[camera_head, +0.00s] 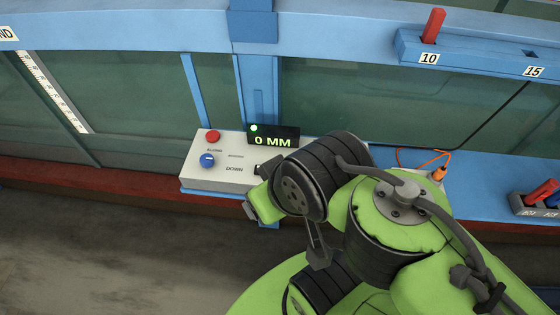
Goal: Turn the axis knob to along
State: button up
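A blue round knob (207,160) with a small white mark sits on the sloped top of a pale control box (215,180) in the head view. It appears to be the axis knob. Small labels are printed to its right; the lowest reads DOWN, and the top one looks like ALONG. Which label the mark points to is too small to tell. My gripper (252,207) is at the end of my green and black arm, right of and below the knob, apart from it. My wrist hides most of it, so its fingers cannot be made out.
A red button (213,137) is just above the knob. A black display (273,136) reads 0 MM beside a green light. My arm covers the box's right part. A blue rack (480,58) holds a red peg (433,26). An orange cable (425,160) lies right.

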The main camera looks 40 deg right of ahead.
aim_at(206, 160)
jog(key=i+j+u, duration=0.35)
jog(key=i+j, duration=0.2)
jog(key=i, duration=0.25)
